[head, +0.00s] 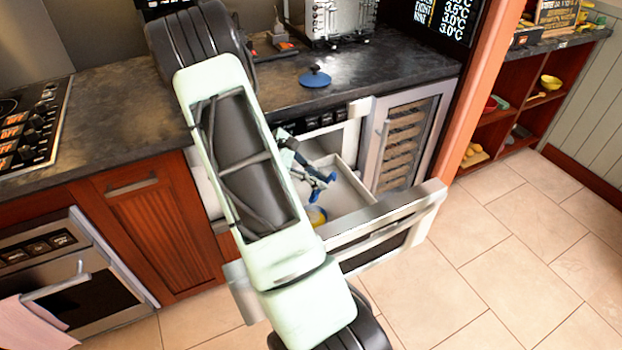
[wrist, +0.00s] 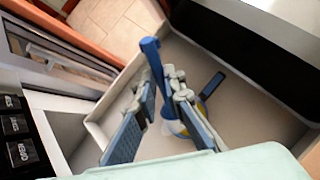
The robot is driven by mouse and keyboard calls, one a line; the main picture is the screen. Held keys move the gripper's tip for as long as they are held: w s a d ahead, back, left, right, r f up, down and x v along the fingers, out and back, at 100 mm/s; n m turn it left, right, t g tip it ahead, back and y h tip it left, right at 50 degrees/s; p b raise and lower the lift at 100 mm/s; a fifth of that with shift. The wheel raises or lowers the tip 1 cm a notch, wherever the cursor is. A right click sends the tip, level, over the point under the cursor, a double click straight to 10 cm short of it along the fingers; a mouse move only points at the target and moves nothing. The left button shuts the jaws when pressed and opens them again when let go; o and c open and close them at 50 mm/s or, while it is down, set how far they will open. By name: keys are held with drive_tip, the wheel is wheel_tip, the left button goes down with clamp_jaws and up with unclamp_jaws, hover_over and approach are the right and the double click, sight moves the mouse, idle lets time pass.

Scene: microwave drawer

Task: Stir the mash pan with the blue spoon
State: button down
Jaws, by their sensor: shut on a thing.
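The blue spoon (wrist: 152,58) is between the fingers of my gripper (wrist: 161,88) in the wrist view, its blue end rising above the fingertips. My gripper (head: 316,180) also shows over the open drawer in the head view. The mash pan (wrist: 176,127) is in the drawer beyond the fingers, with its dark blue handle (wrist: 212,86) pointing up and right. In the head view the pan (head: 316,215) shows as a small yellow and blue shape, partly behind my arm. Whether the spoon touches the mash is hidden by the fingers.
The microwave drawer (head: 390,228) is pulled out, its walls around the pan. A blue lid (head: 315,77) lies on the dark counter (head: 400,72) above. A wine cooler (head: 405,140) stands right of the drawer. The tiled floor at the right is clear.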

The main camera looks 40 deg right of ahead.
wheel_tip(320, 180, down, 10)
drive_tip(key=b, duration=0.6)
drive_tip(key=shift+r, duration=0.15)
idle(0.3)
drive_tip(key=shift+d, duration=0.1)
idle(0.3)
